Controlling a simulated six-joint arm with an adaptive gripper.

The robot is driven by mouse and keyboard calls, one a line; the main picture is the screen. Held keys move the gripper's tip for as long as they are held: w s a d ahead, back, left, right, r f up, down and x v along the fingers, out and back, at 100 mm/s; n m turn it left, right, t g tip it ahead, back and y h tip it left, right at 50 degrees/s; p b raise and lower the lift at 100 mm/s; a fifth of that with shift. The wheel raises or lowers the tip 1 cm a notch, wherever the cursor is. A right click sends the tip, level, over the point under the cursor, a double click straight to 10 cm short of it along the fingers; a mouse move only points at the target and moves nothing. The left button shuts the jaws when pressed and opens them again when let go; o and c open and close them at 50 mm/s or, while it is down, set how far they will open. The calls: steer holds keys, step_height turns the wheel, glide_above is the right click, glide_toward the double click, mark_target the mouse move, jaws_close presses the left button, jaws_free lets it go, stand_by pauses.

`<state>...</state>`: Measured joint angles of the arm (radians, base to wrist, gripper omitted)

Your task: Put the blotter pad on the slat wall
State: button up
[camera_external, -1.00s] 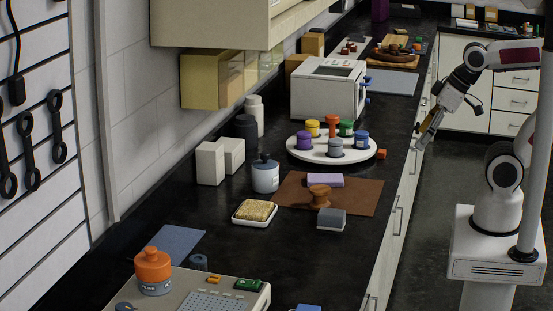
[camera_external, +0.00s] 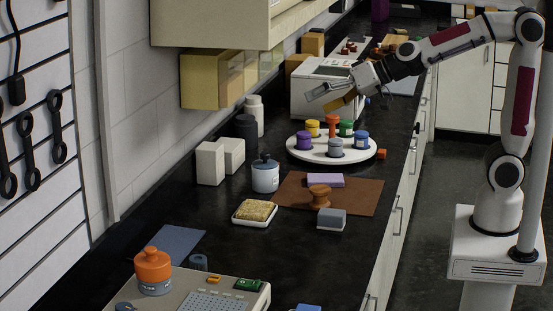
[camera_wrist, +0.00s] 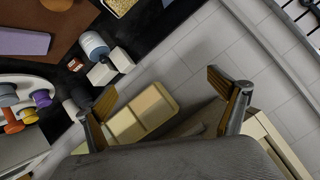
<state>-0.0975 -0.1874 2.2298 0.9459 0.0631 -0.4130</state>
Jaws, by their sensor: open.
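A flat lavender pad (camera_external: 323,181) lies on a brown mat (camera_external: 290,196) on the black counter; I cannot tell for sure whether it is the blotter pad. The pad also shows at the upper left of the wrist view (camera_wrist: 22,42). The slat wall (camera_external: 42,128), white with dark horizontal slots, stands at the far left, with dark wrench-like tools and a cable hanging on it. A corner of it shows at the upper right of the wrist view (camera_wrist: 305,18). My gripper (camera_external: 318,102) is open and empty, above the counter in front of the white oven. Its spread fingers show in the wrist view (camera_wrist: 162,98).
A wooden knobbed tool (camera_external: 319,195) and a grey block (camera_external: 331,218) sit by the pad. A white turntable (camera_external: 300,154) with several coloured jars is behind. A lidded jar (camera_external: 265,177) and white boxes (camera_external: 210,163) stand left. Wall cabinets (camera_external: 210,25) overhang the counter.

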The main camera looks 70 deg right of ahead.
steer(key=w+d+f+m+h, duration=0.3)
steer(key=w+d, duration=0.1)
steer(key=w, duration=0.3)
steer(key=m+g+h, duration=0.7)
steer(key=g+h, duration=0.1)
steer(key=g, duration=0.2)
glide_toward(326, 178)
steer(key=shift+w+f, duration=0.2)
steer(key=shift+w, duration=0.05)
steer(key=shift+x, duration=1.3)
steer(key=shift+s+x, duration=0.1)
steer(key=shift+x, duration=0.9)
steer(key=shift+s+x, duration=0.15)
steer(key=shift+x, duration=0.85)
steer(key=shift+w+d+f, duration=0.15)
steer(key=shift+d+f, duration=0.25)
steer(key=shift+d, duration=0.2)
